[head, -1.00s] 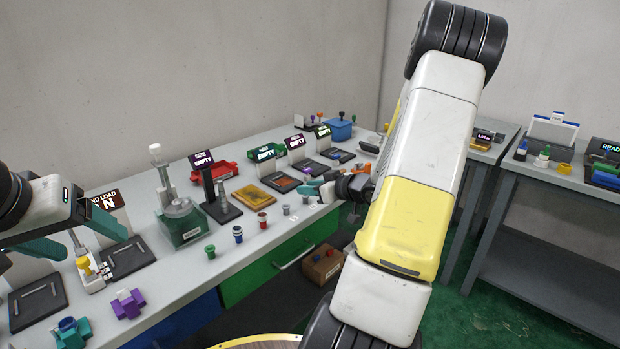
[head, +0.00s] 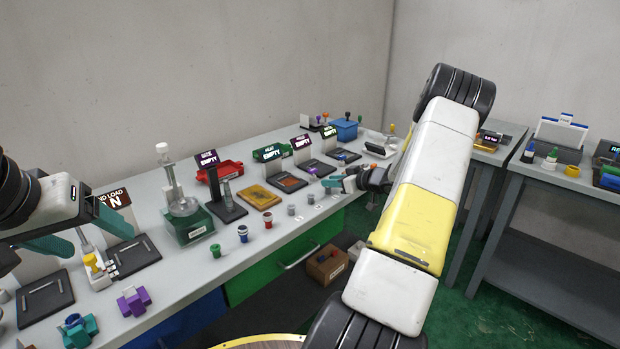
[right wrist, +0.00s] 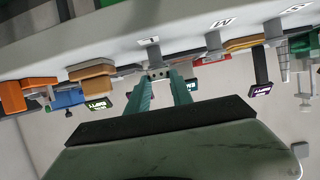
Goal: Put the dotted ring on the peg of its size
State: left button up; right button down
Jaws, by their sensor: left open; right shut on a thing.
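My right gripper (head: 332,184) is over the bench near its front edge. In the right wrist view its teal fingers (right wrist: 165,88) are shut on a small grey ring with dark dots (right wrist: 159,73). The ring lines up with the grey peg by the "L" label (right wrist: 148,41); I cannot tell whether it is around the peg or just above it. Grey pegs stand by the "M" label (right wrist: 213,41) and "S" label (right wrist: 273,30). Two of the pegs show in the head view (head: 291,209) (head: 311,198). My left gripper (head: 95,245) is open and empty at the left.
Red (head: 267,220), blue (head: 242,234) and green (head: 214,251) small parts stand along the front of the bench. A purple part (head: 133,301) lies at the front left.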

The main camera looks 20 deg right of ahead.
jog(key=shift+f, duration=0.15)
jog(key=c, duration=1.1)
grip_release()
